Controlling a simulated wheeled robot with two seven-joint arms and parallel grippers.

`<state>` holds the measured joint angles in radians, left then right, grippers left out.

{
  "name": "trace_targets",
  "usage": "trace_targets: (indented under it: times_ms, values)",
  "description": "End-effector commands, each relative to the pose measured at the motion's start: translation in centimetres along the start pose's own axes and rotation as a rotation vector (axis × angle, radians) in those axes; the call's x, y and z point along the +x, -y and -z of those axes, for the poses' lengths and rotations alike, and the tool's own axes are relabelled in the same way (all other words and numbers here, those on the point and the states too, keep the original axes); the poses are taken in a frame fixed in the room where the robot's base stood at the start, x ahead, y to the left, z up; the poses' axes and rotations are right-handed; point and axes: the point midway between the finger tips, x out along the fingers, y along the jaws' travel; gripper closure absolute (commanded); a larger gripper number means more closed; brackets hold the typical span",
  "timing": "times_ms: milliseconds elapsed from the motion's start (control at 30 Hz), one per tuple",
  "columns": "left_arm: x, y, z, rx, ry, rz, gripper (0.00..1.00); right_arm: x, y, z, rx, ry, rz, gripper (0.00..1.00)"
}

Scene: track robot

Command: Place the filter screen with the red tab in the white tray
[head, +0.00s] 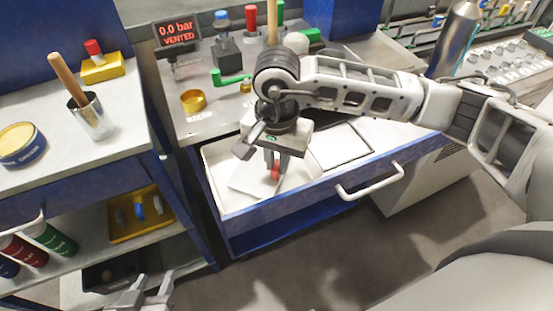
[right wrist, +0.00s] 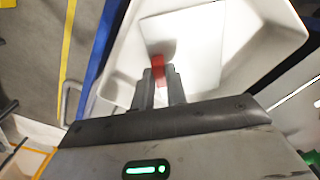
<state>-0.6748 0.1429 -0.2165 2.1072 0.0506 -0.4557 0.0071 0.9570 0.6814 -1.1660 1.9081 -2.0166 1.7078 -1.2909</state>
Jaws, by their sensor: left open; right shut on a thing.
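My right gripper (head: 273,170) is shut on the red tab (head: 275,173) of a thin pale filter screen (head: 250,178). In the right wrist view the red tab (right wrist: 158,68) sits between the fingertips (right wrist: 158,90), and the flat screen (right wrist: 185,45) extends away from them. The screen is over or inside the white tray (head: 212,160) at the left of the open blue drawer; whether it touches the tray floor I cannot tell. The tray's white wall (right wrist: 262,70) surrounds much of it in the wrist view. My left gripper (head: 145,294) is open and empty, low at the bottom left.
A second dark-edged panel (head: 340,146) lies right of the screen. The drawer handle (head: 370,188) sticks out in front. The left bench holds a metal cup (head: 92,116).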

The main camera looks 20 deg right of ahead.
Motion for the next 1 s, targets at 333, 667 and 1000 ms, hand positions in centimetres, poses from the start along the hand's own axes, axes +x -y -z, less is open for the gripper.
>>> trace_targets:
  times_ms: [333,667,1000]
  values:
    - [0.1,0.0,-0.2,0.002,0.001,0.0,0.59,0.9,0.0,0.0,-0.002,-0.001,0.002,1.0]
    - [0.1,0.0,0.0,-0.002,-0.006,-0.003,0.59,0.9,0.0,0.0,-0.001,0.0,0.001,0.64]
    - [0.0,0.0,0.1,0.002,-0.006,-0.001,0.59,-1.3,0.1,0.1,-0.001,-0.003,0.005,0.64]
